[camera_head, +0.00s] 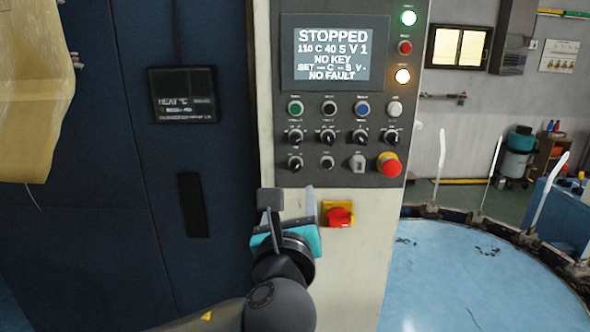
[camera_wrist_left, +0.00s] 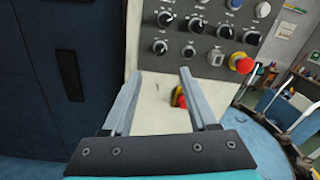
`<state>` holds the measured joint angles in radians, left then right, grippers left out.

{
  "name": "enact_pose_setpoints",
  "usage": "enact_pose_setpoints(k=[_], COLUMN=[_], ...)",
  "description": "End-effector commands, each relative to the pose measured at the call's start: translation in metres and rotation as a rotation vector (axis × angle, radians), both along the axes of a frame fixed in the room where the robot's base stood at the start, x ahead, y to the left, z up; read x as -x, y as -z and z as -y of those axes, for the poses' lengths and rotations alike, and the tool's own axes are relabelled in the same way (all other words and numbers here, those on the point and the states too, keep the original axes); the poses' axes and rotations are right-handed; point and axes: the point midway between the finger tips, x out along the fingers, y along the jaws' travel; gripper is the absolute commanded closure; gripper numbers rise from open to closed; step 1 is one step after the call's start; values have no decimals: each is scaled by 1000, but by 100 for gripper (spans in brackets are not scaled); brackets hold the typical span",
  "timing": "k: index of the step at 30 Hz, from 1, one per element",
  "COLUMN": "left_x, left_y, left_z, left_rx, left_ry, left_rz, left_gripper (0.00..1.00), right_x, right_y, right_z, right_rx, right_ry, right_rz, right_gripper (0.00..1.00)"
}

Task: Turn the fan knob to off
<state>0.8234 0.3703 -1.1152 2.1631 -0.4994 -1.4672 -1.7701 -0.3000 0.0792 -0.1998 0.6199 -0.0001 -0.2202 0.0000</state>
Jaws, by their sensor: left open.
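The grey control panel (camera_head: 341,120) carries a row of black selector knobs (camera_head: 328,138), with two smaller ones (camera_head: 295,162) below at the left. The labels are too small to read, so I cannot tell which one is the fan knob. The knobs also show in the left wrist view (camera_wrist_left: 195,24). My left gripper (camera_head: 290,194) is open and empty, just below the panel's lower left part. In the left wrist view its fingers (camera_wrist_left: 160,72) point up toward the lower left knobs, apart from them. My right gripper is in neither view.
A red emergency button (camera_head: 389,165) sits at the panel's lower right, beside a key switch (camera_head: 358,162). A red switch on a yellow plate (camera_head: 338,214) is just right of my left gripper. The screen (camera_head: 332,54) reads STOPPED. A blue round table (camera_head: 480,275) stands right.

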Motion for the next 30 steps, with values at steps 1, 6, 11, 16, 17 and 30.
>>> enact_pose_setpoints(k=[1,6,11,16,17,30], left_x=[-9,-36,-60,-83,-87,-119], left_y=[-1,-2,-1,-1,-1,0], left_z=[0,1,3,4,4,6], left_rx=[-1,1,2,3,3,5], left_ry=[-3,-2,-1,-1,-1,1], left_rz=[0,0,0,0,0,-2], left_gripper=[40,40,40,40,40,40], right_x=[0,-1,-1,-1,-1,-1], right_y=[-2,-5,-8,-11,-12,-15], right_z=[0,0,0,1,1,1], right_rx=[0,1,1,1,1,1], right_ry=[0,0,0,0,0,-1], right_rz=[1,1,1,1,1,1], right_gripper=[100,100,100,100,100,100])
